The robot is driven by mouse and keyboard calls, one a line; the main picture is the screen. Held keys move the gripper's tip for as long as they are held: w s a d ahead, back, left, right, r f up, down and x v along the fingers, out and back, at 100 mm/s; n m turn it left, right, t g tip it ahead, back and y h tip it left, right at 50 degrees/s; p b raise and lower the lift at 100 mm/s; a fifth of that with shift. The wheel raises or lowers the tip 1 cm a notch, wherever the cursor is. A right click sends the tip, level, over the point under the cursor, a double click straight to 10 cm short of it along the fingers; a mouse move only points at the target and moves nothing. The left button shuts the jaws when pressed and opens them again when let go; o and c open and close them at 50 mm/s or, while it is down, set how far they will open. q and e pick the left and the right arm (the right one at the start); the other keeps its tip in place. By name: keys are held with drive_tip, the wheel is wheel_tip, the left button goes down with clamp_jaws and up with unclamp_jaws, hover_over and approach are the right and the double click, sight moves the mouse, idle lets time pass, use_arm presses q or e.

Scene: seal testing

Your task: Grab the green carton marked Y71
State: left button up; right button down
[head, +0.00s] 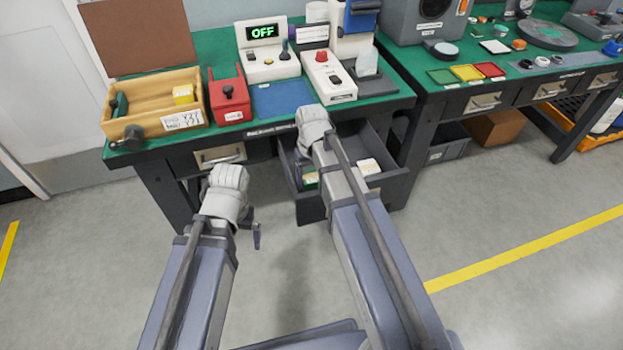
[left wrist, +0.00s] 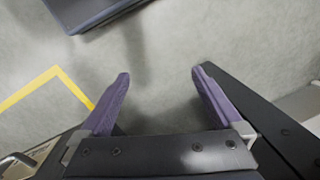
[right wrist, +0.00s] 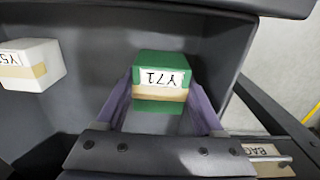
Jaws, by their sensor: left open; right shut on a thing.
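The green carton marked Y71 (right wrist: 163,66) is in the open dark drawer (right wrist: 90,112), between the two fingers of my right gripper (right wrist: 160,94). My right gripper is shut on the carton. In the head view, part of the green carton (head: 311,180) shows in the drawer (head: 312,208) beside my right arm, which hides the rest. Whether the carton touches the drawer floor is hard to tell. My left gripper (left wrist: 160,76) is open and empty, with only floor between its fingers; in the head view it hangs left of the drawer.
A white carton (right wrist: 32,64) with a tan band stands in the same drawer, left of the green one in the right wrist view. The drawer walls rise close around both. The green-topped bench (head: 222,50) above holds a wooden tray (head: 190,81) and several devices.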

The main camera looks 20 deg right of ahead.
sight(312, 176)
wheel_tip(312, 176, up, 8)
drive_tip(key=p, duration=0.7)
use_arm(q)
wheel_tip(312, 176, up, 8)
drive_tip(key=shift+c, duration=0.2)
use_arm(e)
drive_tip(key=shift+f, duration=0.1)
